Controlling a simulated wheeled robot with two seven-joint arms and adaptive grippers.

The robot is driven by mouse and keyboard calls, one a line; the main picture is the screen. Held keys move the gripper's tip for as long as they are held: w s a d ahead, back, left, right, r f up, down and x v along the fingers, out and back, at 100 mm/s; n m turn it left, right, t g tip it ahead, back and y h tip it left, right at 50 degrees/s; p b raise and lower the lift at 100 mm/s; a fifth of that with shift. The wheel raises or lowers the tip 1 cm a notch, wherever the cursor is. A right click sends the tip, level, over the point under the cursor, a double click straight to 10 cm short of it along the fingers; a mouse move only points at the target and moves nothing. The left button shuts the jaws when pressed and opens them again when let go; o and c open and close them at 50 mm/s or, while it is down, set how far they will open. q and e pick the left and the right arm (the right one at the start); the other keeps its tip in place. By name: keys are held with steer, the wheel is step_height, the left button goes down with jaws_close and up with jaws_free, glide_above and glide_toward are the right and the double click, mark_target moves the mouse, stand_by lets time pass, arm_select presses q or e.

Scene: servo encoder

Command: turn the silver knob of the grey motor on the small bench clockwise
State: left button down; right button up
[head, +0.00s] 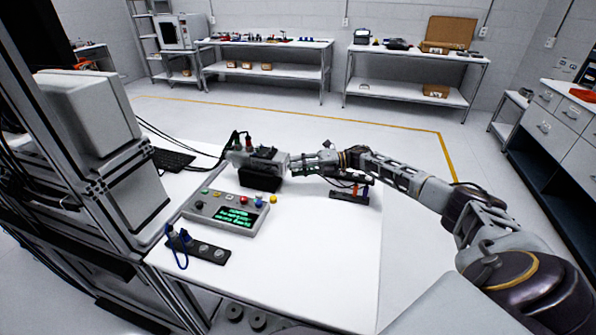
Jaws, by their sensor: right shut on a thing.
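The grey motor (240,154) lies on its side on a black block on the white bench (320,250), at the bench's far part. Its shaft end points right. My right gripper (296,163) reaches in from the right, level with the motor, and its fingers are shut around the end of the motor where the silver knob sits. The knob itself is mostly hidden by the fingers, so its angle cannot be told. My left gripper is not in view.
A control box (225,212) with a green display and coloured buttons stands in front of the motor. A black socket strip (198,248) lies nearer. A small black rack (349,196) stands under my right forearm. The bench's front right is clear.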

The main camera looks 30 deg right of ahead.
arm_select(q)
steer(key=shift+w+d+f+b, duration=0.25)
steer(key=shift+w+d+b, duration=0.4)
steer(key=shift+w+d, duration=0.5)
arm_select(e)
steer(key=shift+f+m+y, duration=0.1)
steer(key=shift+m+y, duration=0.6)
steer(key=shift+m, duration=0.8)
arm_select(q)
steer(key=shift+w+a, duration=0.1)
arm_select(e)
steer(key=o, duration=1)
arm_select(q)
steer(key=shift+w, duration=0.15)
arm_select(e)
steer(key=shift+s+d, duration=0.2)
steer(key=shift+d, duration=0.45)
steer(key=v, duration=1)
steer(key=shift+s+d, duration=0.25)
steer(key=shift+s, duration=0.05)
